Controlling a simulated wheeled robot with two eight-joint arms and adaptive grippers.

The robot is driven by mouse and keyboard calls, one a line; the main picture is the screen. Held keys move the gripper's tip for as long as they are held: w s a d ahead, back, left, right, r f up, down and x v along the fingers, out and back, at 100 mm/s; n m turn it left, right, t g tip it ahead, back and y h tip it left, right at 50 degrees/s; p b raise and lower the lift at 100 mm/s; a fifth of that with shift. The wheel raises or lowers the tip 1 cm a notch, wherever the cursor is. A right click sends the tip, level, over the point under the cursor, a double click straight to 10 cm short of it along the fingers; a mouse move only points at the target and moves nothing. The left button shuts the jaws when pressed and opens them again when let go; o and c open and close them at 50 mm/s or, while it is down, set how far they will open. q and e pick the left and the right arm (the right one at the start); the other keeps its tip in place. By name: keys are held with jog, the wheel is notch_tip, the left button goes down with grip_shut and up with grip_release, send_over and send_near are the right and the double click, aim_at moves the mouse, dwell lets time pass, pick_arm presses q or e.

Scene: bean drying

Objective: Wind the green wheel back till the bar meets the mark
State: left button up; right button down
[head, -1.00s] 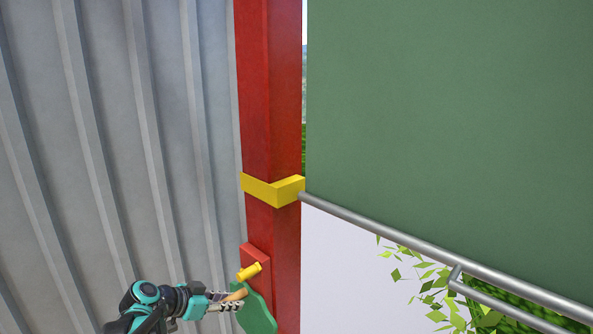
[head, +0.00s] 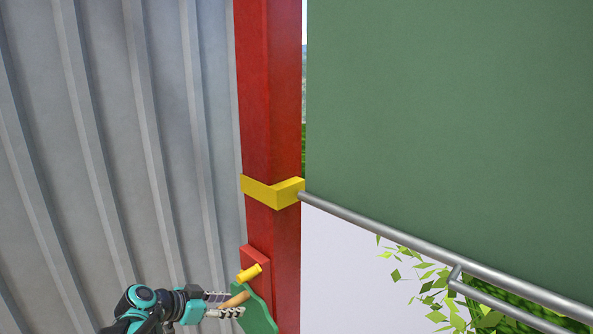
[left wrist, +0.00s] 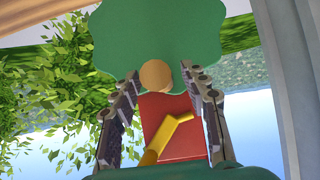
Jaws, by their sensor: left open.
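The green wheel (head: 262,312) sits low on the red post, partly cut off by the frame; it also shows in the left wrist view (left wrist: 150,35). Its wooden handle (head: 235,299) points out towards my left gripper (head: 237,304). The gripper is open, its fingers apart on either side of the handle; in the left wrist view the handle's round end (left wrist: 155,74) shows between them. The grey bar (head: 400,235) runs along the green sheet's lower edge. Its left end is level with the yellow band (head: 273,193) on the post, the likely mark. My right gripper is not in view.
A yellow lever (head: 249,272) sticks out of a red block (head: 256,255) just above the wheel. The red post (head: 270,90) stands beside a grey corrugated wall (head: 110,130). The green sheet (head: 450,110) fills the right. Leaves (head: 430,285) show below the bar.

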pick_arm(q)
jog(key=shift+p+v, duration=1.15)
jog(key=shift+v, duration=1.8)
